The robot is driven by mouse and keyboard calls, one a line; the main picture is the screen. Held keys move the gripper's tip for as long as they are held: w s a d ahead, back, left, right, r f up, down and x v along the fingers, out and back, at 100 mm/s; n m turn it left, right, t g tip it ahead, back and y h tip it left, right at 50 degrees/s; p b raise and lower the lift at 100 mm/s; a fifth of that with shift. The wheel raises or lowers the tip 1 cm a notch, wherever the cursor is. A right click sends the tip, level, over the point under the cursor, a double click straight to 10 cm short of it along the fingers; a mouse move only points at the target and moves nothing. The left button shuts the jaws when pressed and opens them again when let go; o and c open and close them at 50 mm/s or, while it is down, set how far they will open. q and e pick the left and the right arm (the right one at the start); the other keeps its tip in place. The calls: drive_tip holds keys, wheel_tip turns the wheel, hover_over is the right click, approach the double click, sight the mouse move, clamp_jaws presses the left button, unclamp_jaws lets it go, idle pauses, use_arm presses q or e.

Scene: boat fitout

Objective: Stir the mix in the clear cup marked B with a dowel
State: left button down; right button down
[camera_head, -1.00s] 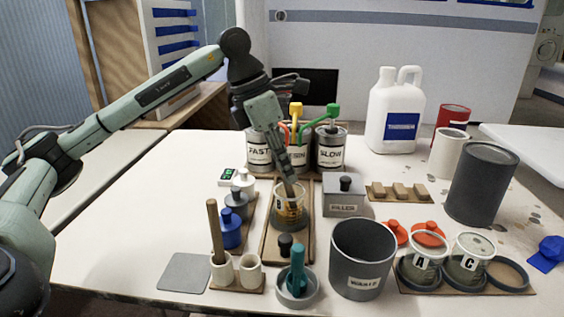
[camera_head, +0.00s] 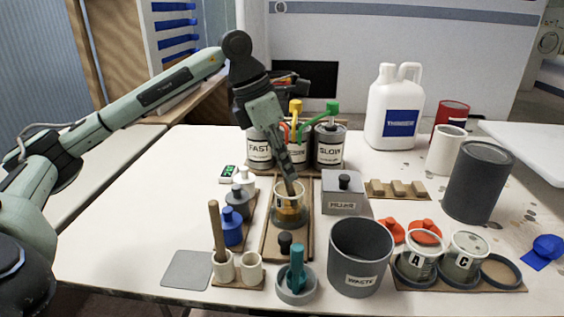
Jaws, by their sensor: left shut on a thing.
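A clear cup (camera_head: 289,214) with an amber mix stands on the wooden board (camera_head: 272,246) in the middle of the table. Its letter is too small to read surely. My left gripper (camera_head: 290,183) points down over this cup, its fingertips at the rim. It is shut on a dowel, which is mostly hidden by the fingers and cup. Another wooden dowel (camera_head: 215,226) stands upright in a white holder (camera_head: 223,267) to the left. My right gripper is not in view.
FAST and SLOW cans (camera_head: 329,149) with pumps stand behind the cup. A filler box (camera_head: 343,194) is right of it, and a grey waste bin (camera_head: 361,258) in front right. Cups A (camera_head: 418,258) and C (camera_head: 463,258) stand at right. The left table is mostly clear.

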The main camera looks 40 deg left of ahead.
use_arm(q)
drive_tip(key=shift+a+f, duration=0.1)
drive_tip(key=shift+a, duration=0.05)
drive_tip(key=shift+s+a, duration=0.15)
drive_tip(key=shift+a, duration=0.05)
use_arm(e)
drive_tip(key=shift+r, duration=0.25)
